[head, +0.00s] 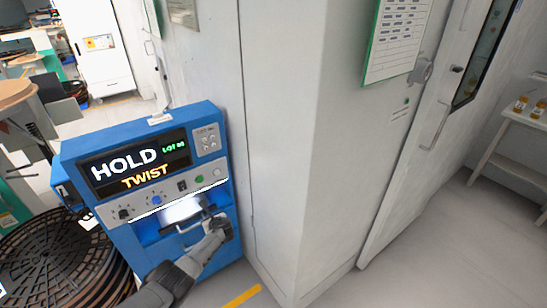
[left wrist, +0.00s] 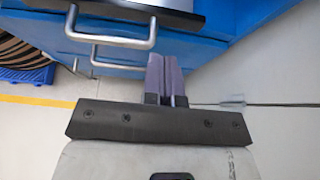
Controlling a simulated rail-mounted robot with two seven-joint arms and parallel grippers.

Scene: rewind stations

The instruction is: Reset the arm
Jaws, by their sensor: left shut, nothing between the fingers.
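A blue machine (head: 160,185) stands against a pale wall block in the head view. Its screen (head: 135,166) reads HOLD and TWIST, with a smaller green LOT line. My left gripper (head: 222,228) is at the lower front of the machine, at the right side of its lit recess. In the left wrist view its fingers (left wrist: 167,75) are together and empty, to the right of a silver bar handle (left wrist: 112,42) on the blue front. The fingers look apart from the handle; their exact distance from the blue panel cannot be told. My right gripper is not in view.
Black round reels (head: 45,255) lie at the lower left beside the machine. The wall block (head: 285,150) rises close on the machine's right. A white door (head: 425,150) and a shelf with small bottles (head: 520,110) are further right. Floor at the lower right is clear.

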